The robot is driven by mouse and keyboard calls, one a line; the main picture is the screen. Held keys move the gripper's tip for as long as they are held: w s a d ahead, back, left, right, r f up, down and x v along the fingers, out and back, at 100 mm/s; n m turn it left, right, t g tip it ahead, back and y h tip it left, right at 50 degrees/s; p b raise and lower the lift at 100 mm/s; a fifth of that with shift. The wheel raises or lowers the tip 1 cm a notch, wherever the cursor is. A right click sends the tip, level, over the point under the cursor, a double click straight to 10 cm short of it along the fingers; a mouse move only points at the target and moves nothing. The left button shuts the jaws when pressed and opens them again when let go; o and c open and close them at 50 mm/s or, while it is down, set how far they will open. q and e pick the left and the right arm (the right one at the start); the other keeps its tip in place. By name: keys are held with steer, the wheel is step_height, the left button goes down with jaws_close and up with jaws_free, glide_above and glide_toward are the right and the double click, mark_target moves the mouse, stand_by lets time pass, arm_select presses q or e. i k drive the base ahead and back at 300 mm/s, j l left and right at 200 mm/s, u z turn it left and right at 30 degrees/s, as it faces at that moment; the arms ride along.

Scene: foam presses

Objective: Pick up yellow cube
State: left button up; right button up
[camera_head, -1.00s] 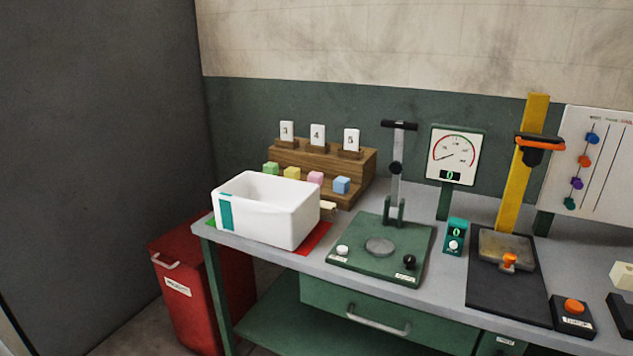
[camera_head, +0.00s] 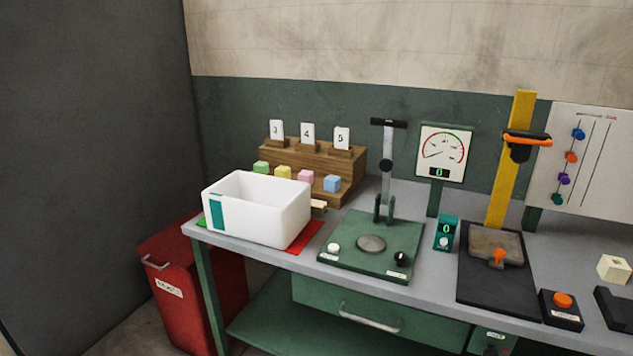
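The yellow cube (camera_head: 282,171) sits on the lower step of a wooden rack (camera_head: 348,168) at the back left of the bench. A green cube (camera_head: 261,168) is to its left, and a pink cube (camera_head: 306,177) and a blue cube (camera_head: 332,183) are to its right. The white bin (camera_head: 262,217) stands in front of the rack, and its back rim is close below the yellow cube in the picture. Neither of my grippers is in view.
A green press (camera_head: 370,246) with an upright lever stands right of the bin. A dial gauge (camera_head: 443,150), a black-based press with a yellow post (camera_head: 510,170) and an orange button (camera_head: 562,301) are further right. A red container (camera_head: 185,290) stands on the floor at left.

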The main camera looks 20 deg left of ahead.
mark_target(282, 171)
steer(key=i+j, duration=0.55)
steer(key=i+j+u, duration=0.1)
steer(key=i+j, duration=0.5)
steer(key=i, duration=0.1)
